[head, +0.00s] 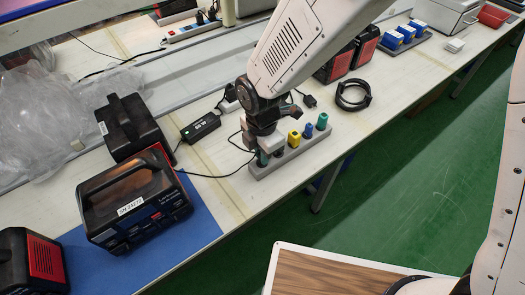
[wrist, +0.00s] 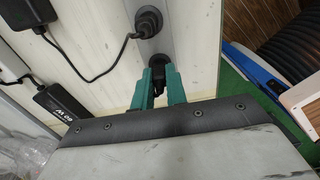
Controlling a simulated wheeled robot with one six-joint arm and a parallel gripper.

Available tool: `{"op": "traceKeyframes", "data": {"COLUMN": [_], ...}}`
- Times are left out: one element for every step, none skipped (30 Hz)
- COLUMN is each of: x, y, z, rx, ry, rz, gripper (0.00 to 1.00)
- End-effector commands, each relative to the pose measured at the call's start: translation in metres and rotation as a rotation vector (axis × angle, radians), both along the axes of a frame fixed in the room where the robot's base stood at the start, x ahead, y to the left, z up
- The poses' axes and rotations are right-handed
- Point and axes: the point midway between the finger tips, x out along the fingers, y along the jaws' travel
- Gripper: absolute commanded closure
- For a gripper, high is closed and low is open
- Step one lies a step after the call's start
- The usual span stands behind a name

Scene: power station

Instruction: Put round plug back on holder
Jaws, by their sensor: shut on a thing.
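The grey holder (head: 290,155) lies along the bench's front side, with a yellow plug (head: 294,138), a blue plug (head: 308,130) and a green plug (head: 322,121) standing on it. My gripper (head: 262,157) points down over the holder's left end. In the wrist view, my gripper's teal fingers (wrist: 158,90) are shut on the dark round plug (wrist: 157,64), whose end shows against a grey strip. My gripper hides much of this plug in the head view. I cannot tell whether it touches the holder.
Another round black plug (wrist: 148,22) with a cable shows beyond the fingers. A black adapter (head: 201,127) with cables lies left of my gripper. A coiled black cable (head: 353,96) lies to the right. Dark red-and-black units (head: 132,198) stand at the left on a blue mat (head: 195,235).

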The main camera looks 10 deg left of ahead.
Motion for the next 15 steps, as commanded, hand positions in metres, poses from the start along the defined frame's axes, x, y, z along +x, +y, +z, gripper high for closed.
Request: {"op": "traceKeyframes", "data": {"x": [-0.0004, -0.0005, -0.0005, -0.0004, -0.0004, -0.0004, -0.0004, -0.0004, -0.0005, -0.0005, -0.0005, -0.0005, -0.0005, -0.0005, -0.0004], "y": [-0.0003, -0.0004, -0.0004, -0.0005, -0.0005, -0.0005, -0.0005, -0.0005, -0.0005, -0.0005, -0.0005, -0.0005, -0.0005, -0.0005, -0.0005], "z": [-0.0009, -0.0009, -0.0010, -0.0010, -0.0010, -0.0010, -0.0010, -0.0011, -0.0011, -0.0012, -0.0012, -0.0012, -0.0012, -0.0012, -0.0011], "rx": [-0.002, -0.002, -0.002, -0.002, -0.002, -0.002, -0.002, -0.002, -0.002, -0.002, -0.002, -0.002, -0.002, -0.002, -0.002], "ry": [0.001, 0.001, 0.001, 0.001, 0.001, 0.001, 0.001, 0.001, 0.001, 0.001, 0.001, 0.001, 0.001, 0.001, 0.001], "rz": [0.000, 0.000, 0.000, 0.000, 0.000, 0.000, 0.000, 0.000, 0.000, 0.000, 0.000, 0.000, 0.000, 0.000, 0.000], "gripper": [1.00, 1.00, 1.00, 1.00, 1.00, 1.00, 1.00, 1.00, 1.00, 1.00, 1.00, 0.75, 0.67, 0.61, 0.61]}}
